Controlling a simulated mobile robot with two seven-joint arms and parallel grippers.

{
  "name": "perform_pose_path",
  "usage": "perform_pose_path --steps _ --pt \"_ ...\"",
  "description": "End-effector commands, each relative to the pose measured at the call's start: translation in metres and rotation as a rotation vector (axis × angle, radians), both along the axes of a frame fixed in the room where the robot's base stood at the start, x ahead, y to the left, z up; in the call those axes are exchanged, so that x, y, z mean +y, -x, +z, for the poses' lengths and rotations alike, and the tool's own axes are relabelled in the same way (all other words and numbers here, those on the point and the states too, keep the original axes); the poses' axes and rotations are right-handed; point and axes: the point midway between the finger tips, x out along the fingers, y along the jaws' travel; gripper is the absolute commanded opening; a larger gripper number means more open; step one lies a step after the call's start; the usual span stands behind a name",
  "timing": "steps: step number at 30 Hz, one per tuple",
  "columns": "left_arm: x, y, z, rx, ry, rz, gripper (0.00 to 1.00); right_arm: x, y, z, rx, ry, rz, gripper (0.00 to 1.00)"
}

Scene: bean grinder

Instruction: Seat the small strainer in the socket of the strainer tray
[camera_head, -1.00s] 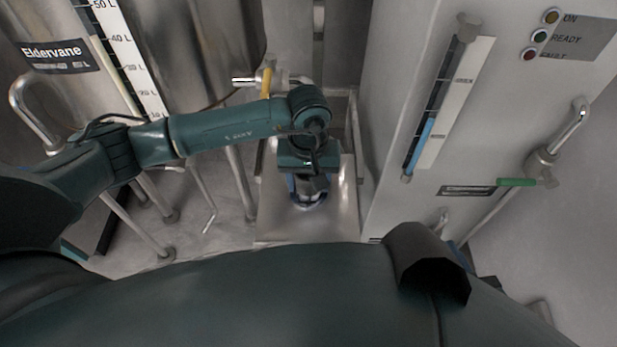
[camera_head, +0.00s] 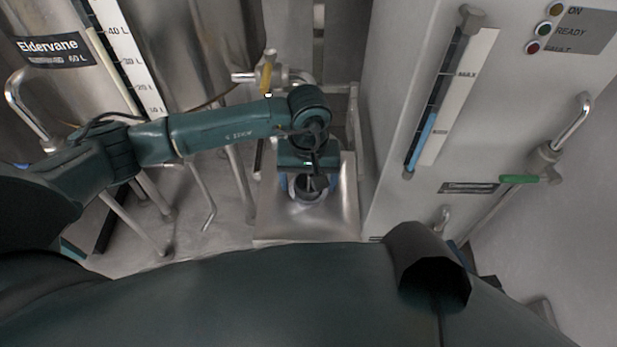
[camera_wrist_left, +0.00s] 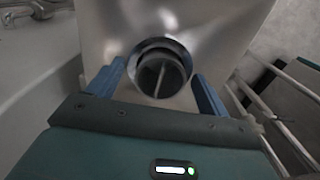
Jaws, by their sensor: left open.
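The small strainer (camera_wrist_left: 160,76) is a round dark cup with a metal rim and a thin bar across its mouth. In the head view the strainer (camera_head: 309,190) is at the strainer tray (camera_head: 338,222), a square shiny metal plate. It looks to be at the tray's socket, but I cannot tell whether it is fully down. My left gripper (camera_wrist_left: 160,88) is open, its blue fingers on either side of the strainer with gaps showing. In the head view the left gripper (camera_head: 307,184) is over the tray. My right gripper is not in view.
A steel tank labelled Eldervane (camera_head: 55,50) stands at the left. A yellow-handled valve (camera_head: 267,75) is behind my arm. A grey cabinet (camera_head: 400,110) with a level gauge (camera_head: 440,100) rises close to the tray's right side. The tray's front part is bare.

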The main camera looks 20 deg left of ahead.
Motion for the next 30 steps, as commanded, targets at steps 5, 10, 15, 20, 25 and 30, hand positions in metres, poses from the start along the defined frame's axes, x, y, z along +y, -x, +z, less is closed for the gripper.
perform_pose_path --steps 5,10,15,20,25,30 --pt "0.0 0.0 0.0 0.0 0.0 0.0 0.79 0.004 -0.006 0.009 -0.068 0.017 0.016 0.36" --pt "0.0 -0.001 0.03 -0.005 0.001 -0.001 0.79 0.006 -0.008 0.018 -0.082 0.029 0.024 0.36" --pt "0.0 -0.001 0.072 -0.005 0.001 0.0 0.79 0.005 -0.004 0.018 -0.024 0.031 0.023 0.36" --pt "0.0 -0.001 0.104 -0.004 0.001 0.0 0.79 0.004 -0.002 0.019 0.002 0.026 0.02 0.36" --pt "0.0 0.0 0.125 -0.001 0.001 0.0 0.79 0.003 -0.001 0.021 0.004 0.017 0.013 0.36" --pt "0.0 0.0 0.132 -0.001 0.0 0.0 0.79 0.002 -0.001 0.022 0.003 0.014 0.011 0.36"
